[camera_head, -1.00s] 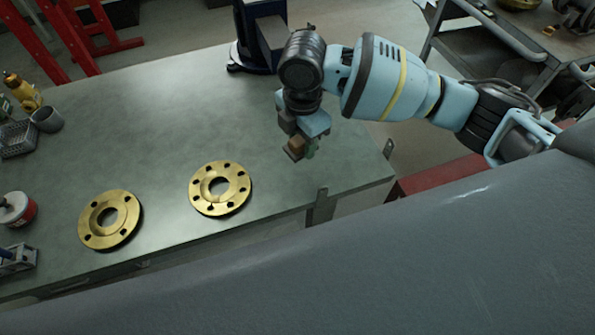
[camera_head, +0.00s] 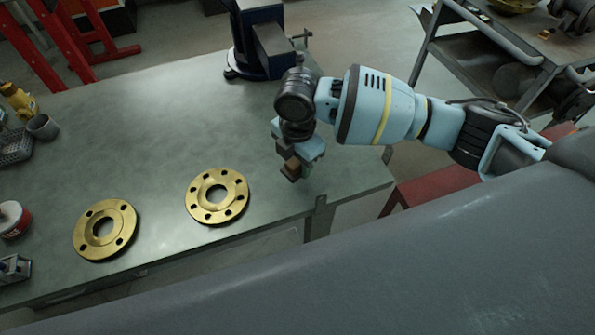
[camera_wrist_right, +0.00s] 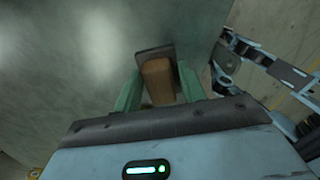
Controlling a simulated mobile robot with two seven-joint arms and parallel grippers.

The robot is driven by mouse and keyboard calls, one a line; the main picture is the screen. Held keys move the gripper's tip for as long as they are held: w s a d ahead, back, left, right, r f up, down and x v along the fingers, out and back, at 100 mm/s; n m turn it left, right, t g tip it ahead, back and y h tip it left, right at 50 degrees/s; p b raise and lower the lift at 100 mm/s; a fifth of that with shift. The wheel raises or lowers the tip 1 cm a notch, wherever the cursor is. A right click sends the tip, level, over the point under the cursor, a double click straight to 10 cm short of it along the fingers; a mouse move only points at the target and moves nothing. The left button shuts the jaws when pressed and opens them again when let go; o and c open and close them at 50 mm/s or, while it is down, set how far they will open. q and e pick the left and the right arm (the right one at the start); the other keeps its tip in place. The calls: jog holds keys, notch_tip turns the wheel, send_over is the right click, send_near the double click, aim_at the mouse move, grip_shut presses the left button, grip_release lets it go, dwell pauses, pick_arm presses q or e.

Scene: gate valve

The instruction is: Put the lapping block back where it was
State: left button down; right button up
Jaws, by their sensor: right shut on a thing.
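The lapping block is a brown block with a dark plate at one end. In the right wrist view the lapping block (camera_wrist_right: 157,82) sits between the two green fingers of my right gripper (camera_wrist_right: 158,92), which is shut on it. In the head view the lapping block (camera_head: 291,167) shows below my right gripper (camera_head: 294,160), over the right end of the green-grey workbench (camera_head: 150,150). I cannot tell whether the block touches the bench top. My left gripper is not in view.
Two brass flanges, one in the middle (camera_head: 217,196) and one to its left (camera_head: 105,230), lie on the bench. A dark blue vise (camera_head: 262,45) stands at the back. Bench around the block is clear.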

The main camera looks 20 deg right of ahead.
aim_at(298, 174)
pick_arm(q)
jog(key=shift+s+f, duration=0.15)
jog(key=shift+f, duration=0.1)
pick_arm(e)
jog(key=shift+f, duration=2.3)
jog(key=shift+f, duration=0.1)
jog(key=shift+f, duration=0.1)
jog(key=o, duration=1)
notch_tip(298, 174, up, 11)
jog(key=shift+p, duration=0.35)
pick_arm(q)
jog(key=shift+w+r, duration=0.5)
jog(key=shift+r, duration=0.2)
pick_arm(e)
jog(key=shift+r, duration=0.65)
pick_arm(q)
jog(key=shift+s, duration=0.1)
